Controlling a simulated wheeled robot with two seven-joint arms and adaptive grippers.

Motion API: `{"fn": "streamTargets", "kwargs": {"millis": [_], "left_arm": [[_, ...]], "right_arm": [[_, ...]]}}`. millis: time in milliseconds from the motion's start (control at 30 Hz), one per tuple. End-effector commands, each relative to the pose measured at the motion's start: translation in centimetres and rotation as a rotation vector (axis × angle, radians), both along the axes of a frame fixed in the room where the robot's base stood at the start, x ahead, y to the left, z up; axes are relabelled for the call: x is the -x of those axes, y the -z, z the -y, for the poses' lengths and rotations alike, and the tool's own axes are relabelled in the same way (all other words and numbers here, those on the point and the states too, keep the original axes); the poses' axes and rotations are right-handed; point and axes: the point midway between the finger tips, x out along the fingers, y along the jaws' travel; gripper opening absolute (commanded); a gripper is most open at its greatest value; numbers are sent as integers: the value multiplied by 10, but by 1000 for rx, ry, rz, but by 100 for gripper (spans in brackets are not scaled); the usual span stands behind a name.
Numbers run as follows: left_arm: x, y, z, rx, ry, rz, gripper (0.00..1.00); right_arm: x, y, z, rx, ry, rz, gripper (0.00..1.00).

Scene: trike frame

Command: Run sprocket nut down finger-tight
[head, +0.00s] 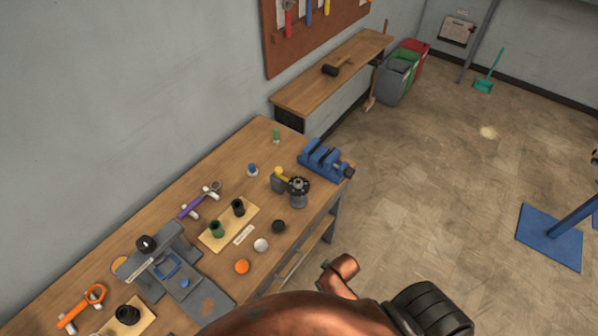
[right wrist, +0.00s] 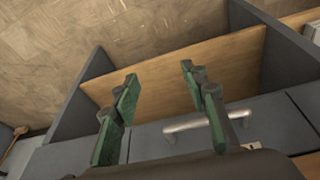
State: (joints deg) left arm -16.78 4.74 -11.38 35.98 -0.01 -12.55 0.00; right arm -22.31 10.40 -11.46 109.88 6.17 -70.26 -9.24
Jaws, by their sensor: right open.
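A dark toothed wheel, which looks like the sprocket (head: 298,186), sits on top of a grey stand (head: 298,201) near the bench's right edge in the head view. A yellow-topped part (head: 280,173) is just beside it. I cannot make out a nut on the sprocket at this size. My right gripper (right wrist: 158,73) shows in the right wrist view with its green-padded fingers spread apart and nothing between them. It faces a grey cabinet with a wooden shelf (right wrist: 175,70), away from the sprocket. My left gripper is in neither view.
The wooden bench (head: 185,240) carries a blue vise (head: 325,160), a wooden block with dark and green cups (head: 229,228), an orange ball (head: 242,266), a purple-handled tool (head: 195,203) and an orange-handled tool (head: 82,306). Open floor (head: 430,190) lies to the right.

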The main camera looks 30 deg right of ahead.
Motion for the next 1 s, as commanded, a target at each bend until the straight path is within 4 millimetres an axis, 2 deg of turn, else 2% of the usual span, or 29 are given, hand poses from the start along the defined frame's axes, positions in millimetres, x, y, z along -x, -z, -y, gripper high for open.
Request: {"fn": "streamTargets", "kwargs": {"millis": [33, 100, 333, 400, 467, 700, 867, 1000], "left_arm": [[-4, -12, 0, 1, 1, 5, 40], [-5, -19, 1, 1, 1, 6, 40], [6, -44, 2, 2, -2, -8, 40], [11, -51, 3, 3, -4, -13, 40], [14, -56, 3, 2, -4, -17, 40], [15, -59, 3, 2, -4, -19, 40], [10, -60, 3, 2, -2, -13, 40], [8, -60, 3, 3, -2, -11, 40]], "right_arm": [[-4, -29, -2, 0, -12, 12, 41], [-6, -57, -5, -1, -30, 20, 41], [-15, -144, -19, 1, -130, 50, 41], [-22, -170, -27, 4, -202, 61, 41], [-31, -187, -38, 9, -299, 69, 41], [-65, -197, -71, 35, -637, 75, 41], [-90, -195, -87, 65, -873, 72, 41], [-119, -193, -94, 107, -1119, 60, 41]]}}
